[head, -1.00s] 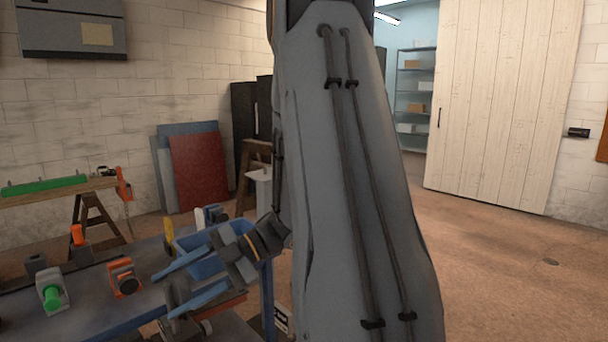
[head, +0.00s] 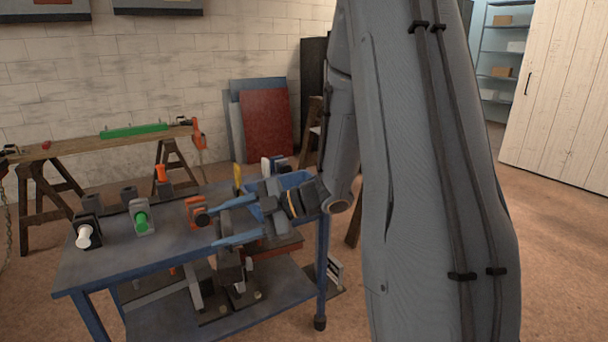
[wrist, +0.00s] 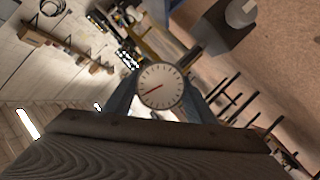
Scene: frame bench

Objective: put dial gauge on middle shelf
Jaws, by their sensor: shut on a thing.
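The dial gauge (wrist: 162,87) has a round white face with a red needle and a dark rim. In the wrist view it sits between the two blue fingers of my gripper (wrist: 160,103), which are shut on it. In the head view my gripper (head: 225,224) points left over the right part of the blue bench; I cannot clearly make out the gauge there. A shelf rack (head: 501,53) with several levels and a few boxes stands far back at the right, partly hidden by the door. I cannot tell whether its middle level is the shelf meant.
The blue bench (head: 110,262) carries an orange block (head: 195,208), a green-knobbed fixture (head: 141,220), a white-ended fixture (head: 85,233) and a blue bin (head: 297,180). Its lower shelf (head: 290,292) holds tools. A sawhorse table stands behind. The floor right of my arm is clear.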

